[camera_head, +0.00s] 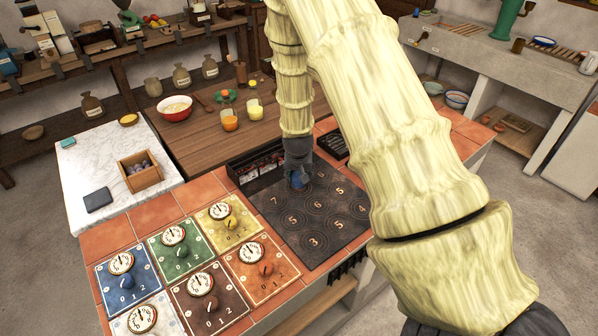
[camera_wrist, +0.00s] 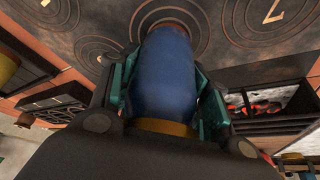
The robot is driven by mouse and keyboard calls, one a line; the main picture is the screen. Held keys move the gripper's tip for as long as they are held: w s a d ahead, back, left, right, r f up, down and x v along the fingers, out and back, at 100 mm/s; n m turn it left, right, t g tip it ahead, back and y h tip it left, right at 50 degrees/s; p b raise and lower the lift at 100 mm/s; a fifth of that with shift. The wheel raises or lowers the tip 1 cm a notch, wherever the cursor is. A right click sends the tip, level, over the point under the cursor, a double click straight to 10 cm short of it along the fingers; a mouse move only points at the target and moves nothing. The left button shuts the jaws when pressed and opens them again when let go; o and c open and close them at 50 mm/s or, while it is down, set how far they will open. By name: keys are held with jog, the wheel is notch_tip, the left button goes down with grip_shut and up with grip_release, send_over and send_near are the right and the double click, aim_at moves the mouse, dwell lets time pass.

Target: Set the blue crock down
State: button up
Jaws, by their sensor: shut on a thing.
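The blue crock (camera_wrist: 166,75) is between the teal fingers of my gripper (camera_wrist: 165,85) in the wrist view, which are shut on it. Its far end points at a ringed spot on the dark hob plate (camera_wrist: 110,35). In the head view the crock (camera_head: 298,181) shows as a small blue patch under my gripper (camera_head: 298,170), over the back part of the hob plate (camera_head: 327,240), near the numbers 7 and 6. My gripper hides much of it. I cannot tell whether its base touches the plate.
A black box with glowing coals (camera_head: 257,168) lies along the hob's back left edge. Coloured dial panels (camera_head: 180,245) fill the tiles at left. Ringed spots toward the front are clear.

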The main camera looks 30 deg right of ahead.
jog(key=shift+f, duration=0.1)
jog(key=o, duration=1.5)
jog(key=b+v, duration=0.2)
jog(key=v, duration=1)
